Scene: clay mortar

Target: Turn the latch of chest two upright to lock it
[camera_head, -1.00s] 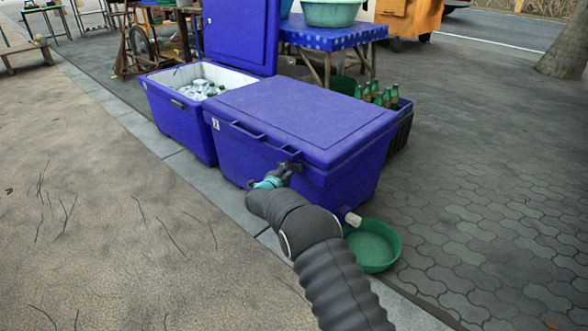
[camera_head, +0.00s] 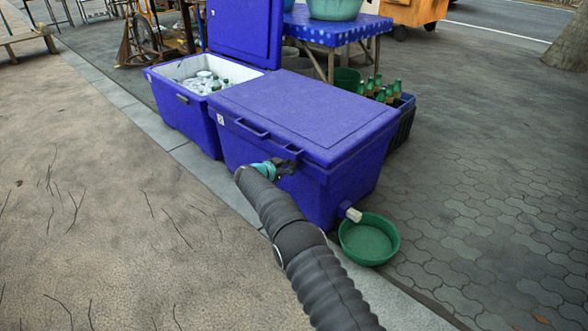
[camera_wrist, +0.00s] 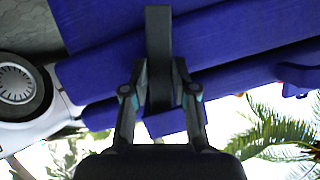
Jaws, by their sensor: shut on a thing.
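Chest two is the closed blue chest (camera_head: 300,115) in the middle of the head view, with a small white label on its front left. My gripper (camera_head: 286,167) is at its front face, just below the lid edge towards the right. In the wrist view, the fingers of my gripper (camera_wrist: 159,80) are shut on the dark bar of the latch (camera_wrist: 158,35). The bar runs lengthwise between the fingers across the blue chest front and lid. In the head view my gripper mostly hides the latch, so its exact angle is hard to tell there.
An open blue chest (camera_head: 182,112) with cans and bottles stands to the left. A green basin (camera_head: 368,245) sits on the ground below a white spout at the right. A crate of green bottles (camera_head: 404,115) stands behind. The paving in front is clear.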

